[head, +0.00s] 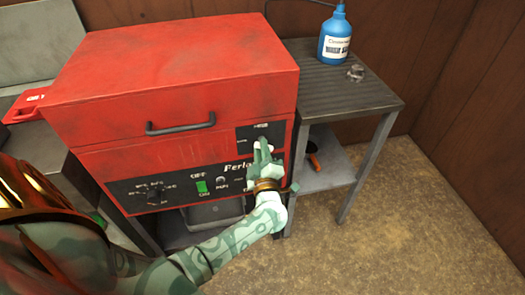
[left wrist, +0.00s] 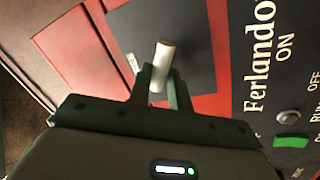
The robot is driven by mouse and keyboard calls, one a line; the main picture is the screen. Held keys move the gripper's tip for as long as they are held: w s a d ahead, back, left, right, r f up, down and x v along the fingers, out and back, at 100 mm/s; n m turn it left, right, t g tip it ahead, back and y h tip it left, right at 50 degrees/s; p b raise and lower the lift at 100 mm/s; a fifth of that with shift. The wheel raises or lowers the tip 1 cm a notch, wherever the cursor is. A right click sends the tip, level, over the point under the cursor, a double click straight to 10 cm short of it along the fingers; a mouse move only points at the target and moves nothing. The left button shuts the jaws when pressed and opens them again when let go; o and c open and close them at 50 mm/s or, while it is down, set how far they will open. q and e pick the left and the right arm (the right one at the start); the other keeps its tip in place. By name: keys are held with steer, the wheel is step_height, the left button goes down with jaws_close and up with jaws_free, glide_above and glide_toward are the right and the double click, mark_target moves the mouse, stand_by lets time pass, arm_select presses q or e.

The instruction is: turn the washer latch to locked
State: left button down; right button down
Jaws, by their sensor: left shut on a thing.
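The washer (head: 180,75) is a red, box-shaped machine with a black control panel marked "Ferlando". Its latch is a short, pale metal handle (left wrist: 163,58) in front of a dark plate (left wrist: 160,20) on the washer's front; in the head view it is hard to tell apart from the fingers. My left gripper (head: 264,150) reaches the plate's lower part from below. In the left wrist view its two dark fingers (left wrist: 161,80) are shut on the latch handle, one on each side, and the handle's end sticks out beyond them. My right gripper is not in view.
A dark bar handle (head: 180,123) runs across the washer's front. The panel has a dial (head: 155,193) and a green switch (head: 202,187). To the right stands a grey side table (head: 375,100) with a blue bottle (head: 335,40) on it. The floor in front is clear.

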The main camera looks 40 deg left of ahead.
arm_select(q)
steer(key=shift+d+f+n+g+y+b, duration=0.15)
steer(key=shift+n+g+y+b, duration=0.2)
steer(key=shift+n, duration=0.95)
steer(key=shift+a+f+n+g+y+b, duration=0.15)
steer(key=shift+n+b, duration=0.25)
steer(key=shift+n, duration=0.9)
steer(key=shift+d+f+n+g+y+b, duration=0.15)
steer(key=shift+n+y+b, duration=0.2)
steer(key=shift+n, duration=0.95)
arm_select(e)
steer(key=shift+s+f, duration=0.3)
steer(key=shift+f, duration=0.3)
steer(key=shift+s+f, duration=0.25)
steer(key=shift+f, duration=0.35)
arm_select(q)
steer(key=c, duration=1.3)
jaws_free()
